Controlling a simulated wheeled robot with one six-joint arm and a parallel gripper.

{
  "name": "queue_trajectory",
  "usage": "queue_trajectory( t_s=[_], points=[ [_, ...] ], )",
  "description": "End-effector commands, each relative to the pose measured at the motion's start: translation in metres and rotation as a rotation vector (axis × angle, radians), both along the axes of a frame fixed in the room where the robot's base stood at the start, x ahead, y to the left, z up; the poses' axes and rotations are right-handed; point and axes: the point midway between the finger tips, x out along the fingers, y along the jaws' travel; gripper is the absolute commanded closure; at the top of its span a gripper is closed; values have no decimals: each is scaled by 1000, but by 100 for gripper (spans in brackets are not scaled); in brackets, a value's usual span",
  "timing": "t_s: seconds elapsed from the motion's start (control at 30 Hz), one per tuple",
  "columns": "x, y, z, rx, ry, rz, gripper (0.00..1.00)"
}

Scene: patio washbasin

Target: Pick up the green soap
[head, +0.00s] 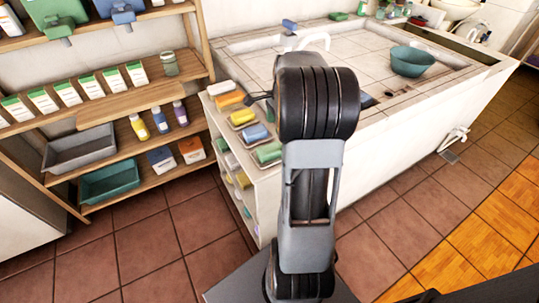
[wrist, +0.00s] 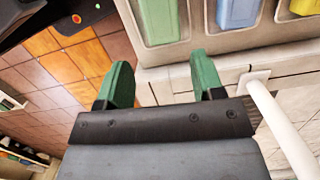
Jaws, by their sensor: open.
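A green soap (head: 267,152) lies at the near end of a row of soaps on top of the white shelf unit beside the basin. In the wrist view a green soap (wrist: 158,20) lies in a pale tray (wrist: 187,40), cut off by the top edge. My gripper (wrist: 160,80) is open, with its two green fingertips apart and nothing between them. The soap is beyond the fingertips in that picture, not between them. In the head view my arm hides most of the gripper. Another green soap (head: 338,16) lies on the basin's back ledge.
A blue soap (head: 254,133) and a yellow soap (head: 242,116) lie beside the green one. A white pipe (wrist: 280,125) is close to the right fingertip in the wrist view. The basin counter (head: 400,110) rises right of the soaps; wooden shelves (head: 150,98) stand left.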

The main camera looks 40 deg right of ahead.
Motion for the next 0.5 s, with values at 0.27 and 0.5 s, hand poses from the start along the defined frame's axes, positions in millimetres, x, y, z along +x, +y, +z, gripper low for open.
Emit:
queue_trajectory(
  t_s=[0.27, 0.5],
  points=[
    [2, 9, -49, 3, 3, 1, 38],
    [3, 11, -65, 0, 1, 1, 38]
  ],
)
